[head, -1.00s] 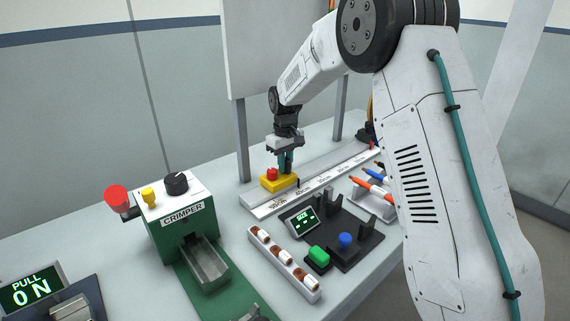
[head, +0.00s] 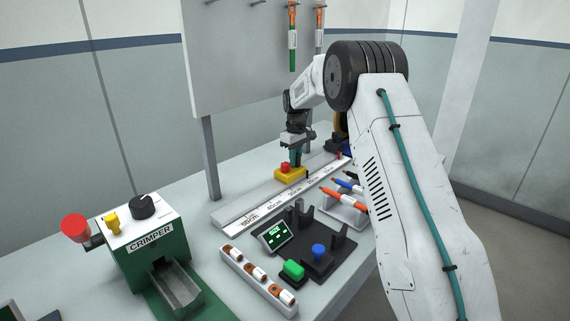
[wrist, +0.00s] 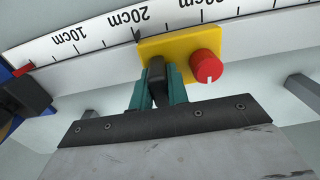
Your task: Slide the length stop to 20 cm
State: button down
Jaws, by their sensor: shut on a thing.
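The length stop is a yellow block (head: 291,174) with a red knob (head: 285,167), seated on the long pale rail. In the wrist view the yellow block (wrist: 180,47) has a black upright grip (wrist: 156,80) and a thin black pointer (wrist: 137,34) at its left edge. The pointer stands at or very near the 20cm label on the ruler (wrist: 95,40); I cannot tell the exact tick. My gripper (head: 295,156) points down, its teal fingers (wrist: 157,95) shut on the black grip. The fingers hide part of the stop's near side.
The green crimper (head: 150,240) stands at the left. A dark fixture with a small screen (head: 274,237), a blue button (head: 319,251) and a green button (head: 293,270) lies before the ruler.

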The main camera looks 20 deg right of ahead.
jog(key=shift+w+d, duration=0.2)
jog(key=shift+d, duration=0.25)
jog(key=c, duration=1.4)
grip_release()
jog(key=shift+o, duration=0.2)
jog(key=shift+r, duration=3.9)
